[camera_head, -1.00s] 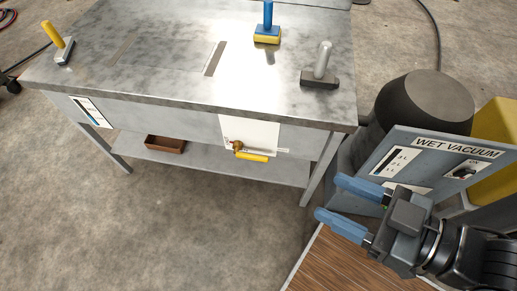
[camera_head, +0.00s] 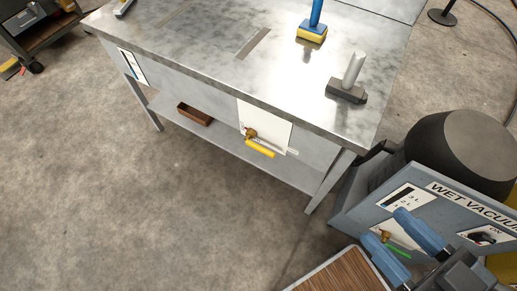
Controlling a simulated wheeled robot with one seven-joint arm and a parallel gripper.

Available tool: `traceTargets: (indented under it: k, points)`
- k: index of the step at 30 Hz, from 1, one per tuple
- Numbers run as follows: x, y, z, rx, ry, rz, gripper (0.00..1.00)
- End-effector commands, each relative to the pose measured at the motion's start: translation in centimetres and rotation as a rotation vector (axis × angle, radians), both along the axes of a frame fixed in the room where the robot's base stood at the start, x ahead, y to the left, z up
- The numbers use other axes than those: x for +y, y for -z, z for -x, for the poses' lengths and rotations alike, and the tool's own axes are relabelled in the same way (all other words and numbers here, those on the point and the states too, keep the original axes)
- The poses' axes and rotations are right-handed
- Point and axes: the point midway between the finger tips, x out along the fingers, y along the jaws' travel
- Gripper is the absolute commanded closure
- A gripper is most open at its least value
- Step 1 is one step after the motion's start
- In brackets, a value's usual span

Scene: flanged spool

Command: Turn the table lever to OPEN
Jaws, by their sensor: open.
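The table lever (camera_head: 260,148) has a yellow handle on a brass fitting and sits at the lower part of a white plate (camera_head: 267,122) on the table's front face. The handle points to the right, roughly along the table edge. Marks on the plate are too small to read. My gripper (camera_head: 387,230), with two blue fingers, is open and empty at the lower right. It is well apart from the lever, in front of the wet vacuum panel as seen here.
The metal table (camera_head: 205,60) bears a blue-and-yellow tool (camera_head: 312,32) and a grey-handled tool (camera_head: 350,80). A brown box (camera_head: 195,114) sits on its lower shelf. Floor before the table is clear.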

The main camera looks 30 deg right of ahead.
Motion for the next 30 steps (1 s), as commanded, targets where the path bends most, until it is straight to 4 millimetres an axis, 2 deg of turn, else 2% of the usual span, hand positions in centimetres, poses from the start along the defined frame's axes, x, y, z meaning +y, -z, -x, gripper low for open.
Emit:
traceTargets:
  k: [2,5,8,12,14,15,18,21,25,27,30]
  points:
    - [0.0,0.2,0.0,0.002,-0.001,0.002,0.5]
    - [0.3,2.2,-0.4,0.024,-0.022,0.023,0.51]
    - [0.8,7.0,-1.2,0.086,-0.067,0.081,0.51]
    - [1.5,16.3,-3.1,0.216,-0.148,0.226,0.51]
    - [1.5,20.2,-4.1,0.275,-0.173,0.299,0.51]
    - [1.5,22.6,-4.8,0.311,-0.187,0.349,0.51]
    - [1.1,28.2,-6.9,0.396,-0.206,0.478,0.51]
    - [0.6,32.9,-9.4,0.471,-0.206,0.61,0.51]
    - [-0.2,37.7,-13.1,0.553,-0.172,0.788,0.51]
    - [-0.5,39.6,-15.3,0.588,-0.137,0.883,0.51]
    - [-0.8,41.3,-18.6,0.626,-0.07,1.016,0.51]
